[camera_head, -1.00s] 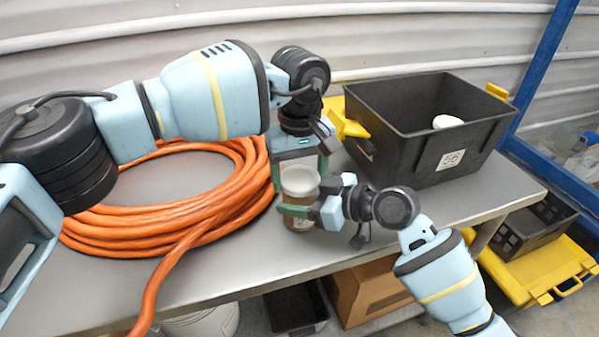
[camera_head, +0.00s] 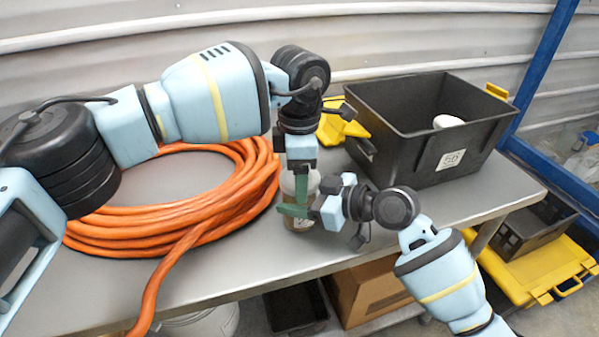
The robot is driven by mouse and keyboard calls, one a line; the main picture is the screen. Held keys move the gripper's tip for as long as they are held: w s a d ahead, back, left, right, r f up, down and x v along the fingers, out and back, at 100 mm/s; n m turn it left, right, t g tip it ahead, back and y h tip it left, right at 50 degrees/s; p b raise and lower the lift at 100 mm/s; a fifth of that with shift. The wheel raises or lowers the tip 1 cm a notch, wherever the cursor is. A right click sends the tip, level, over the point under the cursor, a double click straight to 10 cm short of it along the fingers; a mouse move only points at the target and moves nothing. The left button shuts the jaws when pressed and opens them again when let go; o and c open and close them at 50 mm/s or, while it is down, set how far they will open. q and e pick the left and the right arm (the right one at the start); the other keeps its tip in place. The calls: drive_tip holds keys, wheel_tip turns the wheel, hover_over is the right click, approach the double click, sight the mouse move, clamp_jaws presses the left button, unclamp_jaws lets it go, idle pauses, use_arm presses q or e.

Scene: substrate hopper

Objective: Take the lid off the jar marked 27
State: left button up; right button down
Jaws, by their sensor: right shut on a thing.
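A small jar (camera_head: 301,244) with a brownish body and a pale label stands upright on the grey table. Its number is too small to read. Its white lid (camera_head: 287,184) shows only in part behind my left gripper. My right gripper (camera_head: 296,217) comes in from the right and is shut on the jar's body. My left gripper (camera_head: 301,186) points down over the lid from above, seen edge-on. One green finger hides the other, so I cannot tell whether it grips the lid.
A coiled orange hose (camera_head: 175,215) covers the table (camera_head: 250,272) left of the jar. A black crate (camera_head: 400,150) with a white label and a white item (camera_head: 447,122) inside stands at the back right. A yellow object (camera_head: 342,127) lies beside it.

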use_arm(q)
drive_tip(key=shift+n, duration=0.9)
drive_tip(key=o, duration=1.1)
